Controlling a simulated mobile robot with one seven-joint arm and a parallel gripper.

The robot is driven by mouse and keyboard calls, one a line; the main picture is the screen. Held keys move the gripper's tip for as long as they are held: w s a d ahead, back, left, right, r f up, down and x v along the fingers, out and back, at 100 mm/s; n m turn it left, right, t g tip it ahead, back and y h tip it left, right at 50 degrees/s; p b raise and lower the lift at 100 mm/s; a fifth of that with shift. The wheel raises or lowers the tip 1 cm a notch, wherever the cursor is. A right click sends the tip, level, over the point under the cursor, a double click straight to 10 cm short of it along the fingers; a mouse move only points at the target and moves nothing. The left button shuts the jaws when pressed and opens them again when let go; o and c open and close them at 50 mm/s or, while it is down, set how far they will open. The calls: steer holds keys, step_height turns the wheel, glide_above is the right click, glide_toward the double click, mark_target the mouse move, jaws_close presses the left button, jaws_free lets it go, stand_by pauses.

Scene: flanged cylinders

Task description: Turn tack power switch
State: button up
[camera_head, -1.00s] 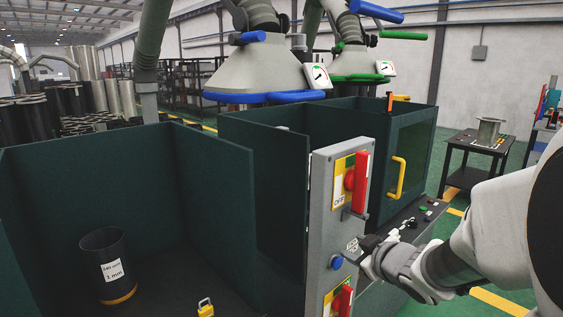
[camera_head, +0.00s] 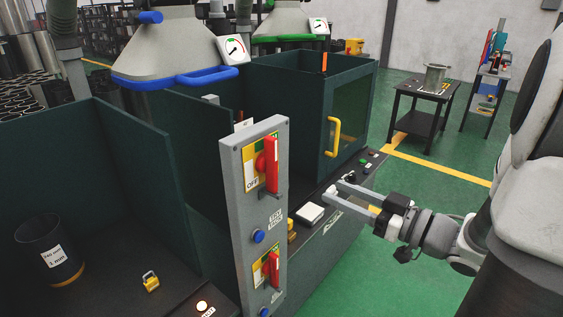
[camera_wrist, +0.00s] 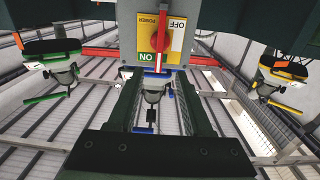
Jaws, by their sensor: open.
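A grey panel (camera_head: 240,200) stands upright left of my gripper. It bears an upper red rotary switch (camera_head: 271,165) on a yellow plate and a lower red rotary switch (camera_head: 274,270), both with upright handles. I cannot read which one is labelled tack power. The wrist view shows a red switch (camera_wrist: 161,38) on a yellow and white plate reading POWER, OFF and ON, upside down. It lies beyond the fingertips. My gripper (camera_head: 335,187) is open and empty, to the right of the panel and apart from it; its fingers also show in the wrist view (camera_wrist: 158,85).
A blue button (camera_head: 258,236) sits between the switches. A dark console (camera_head: 335,215) with small buttons runs behind my gripper. A green cabinet with a yellow handle (camera_head: 334,137) stands behind. A dark cylinder (camera_head: 48,250) and a padlock (camera_head: 150,282) are at left.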

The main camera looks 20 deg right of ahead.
mark_target(276, 166)
steer(key=p+x, duration=0.1)
steer(key=x, duration=1.5)
jaws_close()
steer(key=shift+f, duration=0.1)
stand_by(0.7)
